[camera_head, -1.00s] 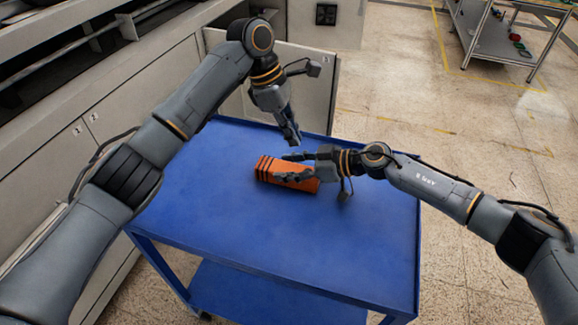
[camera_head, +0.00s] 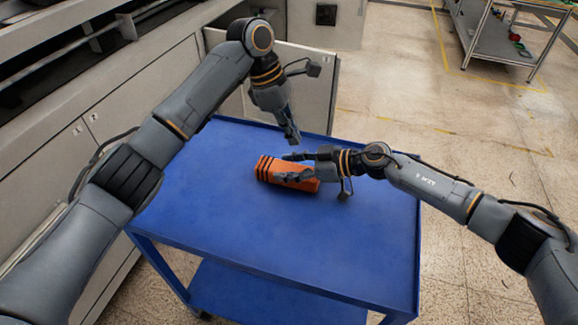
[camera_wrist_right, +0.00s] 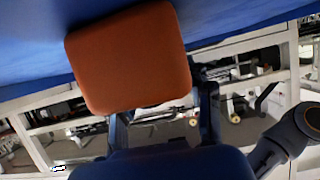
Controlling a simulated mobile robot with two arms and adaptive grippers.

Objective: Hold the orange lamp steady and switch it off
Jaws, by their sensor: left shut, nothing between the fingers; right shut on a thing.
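The orange lamp (camera_head: 268,168) is a block with dark bands at its left end, lying on the blue cart top (camera_head: 230,225). My right gripper (camera_head: 284,167) is shut on the lamp near its right part, with fingers along its sides. In the right wrist view the lamp's orange end (camera_wrist_right: 130,58) fills the upper middle between the fingers, close to the blue surface. My left gripper (camera_head: 295,141) is shut and empty, pointing down just behind the lamp, apart from it. The lamp's switch cannot be made out.
The cart top is bare in front of and around the lamp. Grey cabinets (camera_head: 150,95) stand behind and to the left. A metal rack (camera_head: 490,40) with small items is at the far right back, beyond open floor.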

